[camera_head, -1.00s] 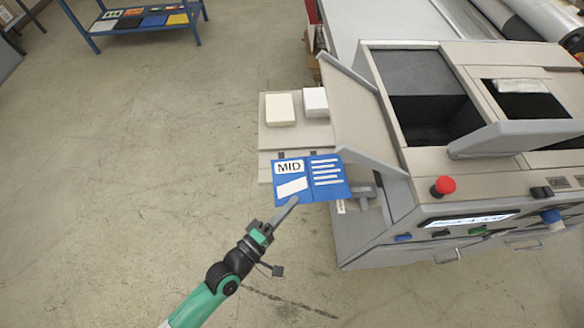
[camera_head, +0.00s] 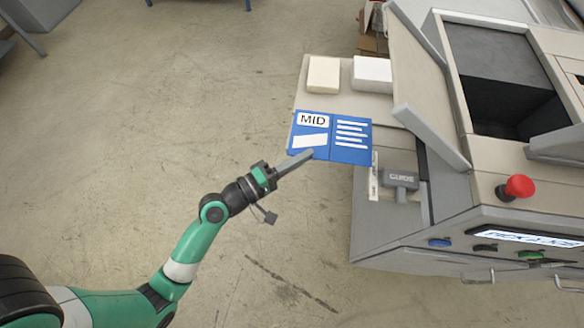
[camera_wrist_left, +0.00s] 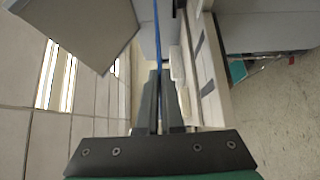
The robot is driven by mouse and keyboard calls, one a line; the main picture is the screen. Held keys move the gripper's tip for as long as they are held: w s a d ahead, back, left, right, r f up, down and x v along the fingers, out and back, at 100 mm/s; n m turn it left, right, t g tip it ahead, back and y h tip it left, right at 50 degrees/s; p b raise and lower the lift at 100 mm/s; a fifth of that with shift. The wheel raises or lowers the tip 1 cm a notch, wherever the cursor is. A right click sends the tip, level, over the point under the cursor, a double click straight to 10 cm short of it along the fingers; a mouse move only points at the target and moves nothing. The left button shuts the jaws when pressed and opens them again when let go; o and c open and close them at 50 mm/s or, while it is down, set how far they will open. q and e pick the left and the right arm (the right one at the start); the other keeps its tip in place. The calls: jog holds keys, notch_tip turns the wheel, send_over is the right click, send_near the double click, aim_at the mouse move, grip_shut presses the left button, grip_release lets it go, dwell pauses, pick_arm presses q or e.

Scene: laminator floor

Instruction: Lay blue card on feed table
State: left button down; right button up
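The blue card (camera_head: 330,137) carries the label MID and white lines. In the head view it is over the front part of the feed table (camera_head: 313,91). My left gripper (camera_head: 307,156) is shut on the card's near edge. In the left wrist view the blue card (camera_wrist_left: 156,35) shows edge-on as a thin line between the fingers (camera_wrist_left: 158,100). Whether the card touches the table cannot be told. My right gripper is not in view.
A cream block (camera_head: 324,74) and a white block (camera_head: 373,74) stand on the feed table behind the card. The grey laminator (camera_head: 455,190) is to the right, with a GUIDE handle (camera_head: 400,179) and a red button (camera_head: 517,187). Open floor lies left.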

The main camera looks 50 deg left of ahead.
pick_arm(q)
jog(key=a+f+b, duration=0.2)
jog(key=a+f, duration=0.2)
jog(key=f, duration=0.1)
jog(key=shift+w, duration=0.4)
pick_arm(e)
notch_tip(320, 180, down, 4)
pick_arm(q)
jog(key=shift+a+f+b, duration=0.25)
jog(key=shift+f+b, duration=0.5)
jog(key=shift+f, duration=0.25)
jog(key=shift+a+f+b, duration=0.2)
jog(key=shift+f+b, duration=0.55)
jog(key=shift+f, duration=0.2)
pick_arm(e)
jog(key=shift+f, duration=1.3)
pick_arm(q)
jog(key=shift+f, duration=0.1)
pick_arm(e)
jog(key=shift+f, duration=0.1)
pick_arm(q)
jog(key=shift+f+b, duration=0.15)
jog(key=shift+b, duration=0.15)
jog(key=c, duration=1.1)
grip_release()
jog(key=shift+o, duration=0.2)
